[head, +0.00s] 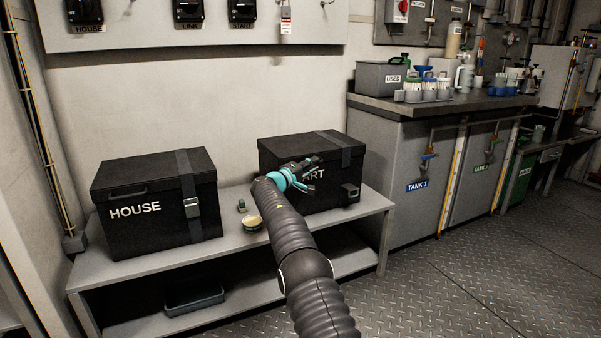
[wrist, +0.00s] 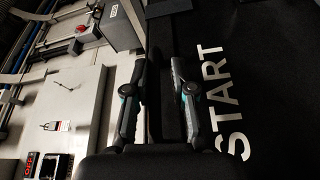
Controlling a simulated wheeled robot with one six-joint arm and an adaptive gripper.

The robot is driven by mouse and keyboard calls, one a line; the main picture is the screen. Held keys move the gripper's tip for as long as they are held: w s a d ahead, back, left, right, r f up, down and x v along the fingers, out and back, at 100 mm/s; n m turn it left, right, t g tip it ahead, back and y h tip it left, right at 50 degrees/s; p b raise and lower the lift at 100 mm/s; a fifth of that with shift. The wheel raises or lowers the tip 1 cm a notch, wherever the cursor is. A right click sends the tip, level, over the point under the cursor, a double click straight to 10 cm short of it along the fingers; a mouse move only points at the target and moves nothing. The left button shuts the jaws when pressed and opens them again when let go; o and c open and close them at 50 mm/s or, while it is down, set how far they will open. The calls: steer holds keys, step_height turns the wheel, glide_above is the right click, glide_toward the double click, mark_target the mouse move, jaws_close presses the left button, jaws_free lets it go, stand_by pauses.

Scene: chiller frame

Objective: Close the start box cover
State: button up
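The black start box (head: 329,192) stands on the right end of the grey bench, with white lettering partly hidden by my gripper. Its cover (head: 300,149) lies flat on top and looks down; no gap shows. A dark strap (head: 346,147) crosses the cover near its right end, and a latch (head: 350,192) sits low on the front. My gripper (head: 316,173) is in front of the box's face, near the lettering. The wrist view shows its two fingers (wrist: 161,75) spread with nothing clearly between them, and the START lettering (wrist: 228,105) beside them. Contact cannot be told.
A similar black house box (head: 150,229) stands on the left of the bench (head: 232,250). A small round tin (head: 252,223) and a small dark item (head: 242,206) lie between the boxes. A grey tank cabinet (head: 400,160) stands to the right. The floor at lower right is clear.

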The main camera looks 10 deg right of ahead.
steer(key=r+v, duration=0.1)
steer(key=v, duration=1)
steer(key=shift+s+a+f, duration=0.25)
steer(key=shift+a+f, duration=0.05)
steer(key=shift+f, duration=0.2)
